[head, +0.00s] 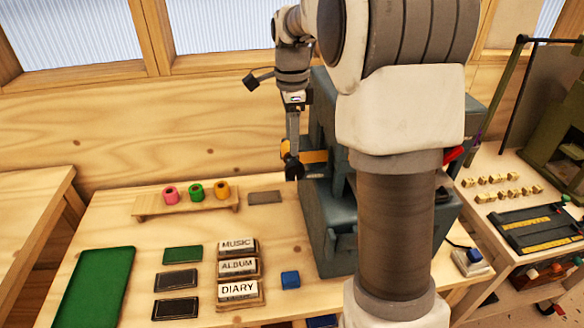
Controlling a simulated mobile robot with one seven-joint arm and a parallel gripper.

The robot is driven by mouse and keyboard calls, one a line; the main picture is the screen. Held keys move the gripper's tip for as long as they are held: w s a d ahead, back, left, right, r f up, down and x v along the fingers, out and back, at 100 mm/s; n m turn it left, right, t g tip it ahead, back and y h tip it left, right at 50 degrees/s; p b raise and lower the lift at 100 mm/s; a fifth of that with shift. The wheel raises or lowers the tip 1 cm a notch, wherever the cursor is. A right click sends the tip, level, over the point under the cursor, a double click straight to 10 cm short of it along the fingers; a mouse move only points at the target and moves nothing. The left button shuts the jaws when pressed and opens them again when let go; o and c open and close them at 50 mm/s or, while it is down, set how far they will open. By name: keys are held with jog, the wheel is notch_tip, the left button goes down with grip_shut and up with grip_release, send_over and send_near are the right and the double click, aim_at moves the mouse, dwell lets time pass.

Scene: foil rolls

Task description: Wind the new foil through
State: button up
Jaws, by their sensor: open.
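A grey-blue machine (330,222) stands on the wooden bench, partly hidden behind my arm. An orange-yellow piece, perhaps foil or a roll (314,156), shows at its left side. My gripper (291,166) is open at the left end of this piece; whether it touches it cannot be told. The machine's front and right side are mostly hidden by my arm.
Blocks marked MUSIC, ALBUM and DIARY (238,290) lie on the bench (130,235) before the machine. A blue block (290,279), dark and green covers (176,281), and a large green mat (96,288) lie nearby. A second bench with brass pieces (500,180) stands right.

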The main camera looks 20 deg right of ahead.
aim_at(292, 164)
notch_tip(292, 164, down, 9)
jog(key=shift+f, duration=0.1)
dwell(0.3)
grip_shut()
